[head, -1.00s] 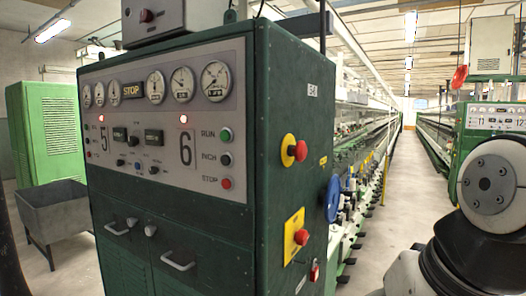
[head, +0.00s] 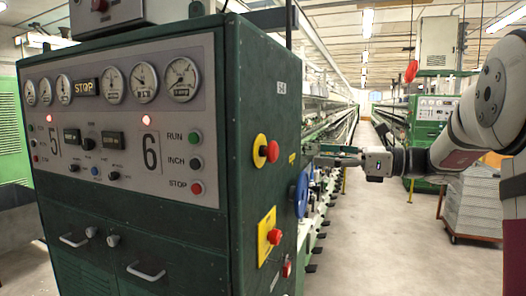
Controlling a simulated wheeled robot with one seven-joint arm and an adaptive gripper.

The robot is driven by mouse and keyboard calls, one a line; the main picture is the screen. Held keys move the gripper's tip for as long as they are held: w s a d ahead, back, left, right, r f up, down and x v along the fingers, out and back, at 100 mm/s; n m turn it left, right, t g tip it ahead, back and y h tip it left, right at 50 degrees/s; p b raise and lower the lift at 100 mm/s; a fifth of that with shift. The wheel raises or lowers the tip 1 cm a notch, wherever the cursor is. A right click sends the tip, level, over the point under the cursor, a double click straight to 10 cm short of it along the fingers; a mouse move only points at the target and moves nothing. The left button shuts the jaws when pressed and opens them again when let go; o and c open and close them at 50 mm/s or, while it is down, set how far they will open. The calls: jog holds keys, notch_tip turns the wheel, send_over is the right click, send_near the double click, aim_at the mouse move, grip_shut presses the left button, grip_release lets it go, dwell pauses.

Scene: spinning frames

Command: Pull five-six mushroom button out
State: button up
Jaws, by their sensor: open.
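The green cabinet (head: 255,90) marked 5 and 6 stands at the left in the head view. Its right side carries a red mushroom button (head: 272,151) on a round yellow plate. Lower down, a second red mushroom button (head: 274,237) sits on a square yellow plate. I cannot tell from the picture whether either button is pressed in. My gripper (head: 320,155) is to the right of the upper button, at about the same height in the picture, with its fingers pointing left. It is open, empty and apart from both buttons.
A blue handwheel (head: 301,194) and a small red switch (head: 286,268) are on the cabinet's side. A long spinning frame runs back behind my gripper. Another green cabinet (head: 428,130) and a grey cart (head: 470,205) stand at the right. The aisle floor (head: 375,240) is clear.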

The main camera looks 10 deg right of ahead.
aim_at(277, 152)
jog(key=p+x, duration=0.1)
jog(key=x, duration=0.6)
jog(key=p+x, duration=0.1)
jog(key=x, duration=0.5)
jog(key=shift+w+a+r, duration=0.25)
jog(key=shift+w, duration=0.1)
grip_shut()
jog(key=shift+s+d, duration=0.4)
jog(key=shift+d, duration=0.2)
grip_release()
jog(key=v, duration=1.2)
jog(key=shift+f, duration=0.2)
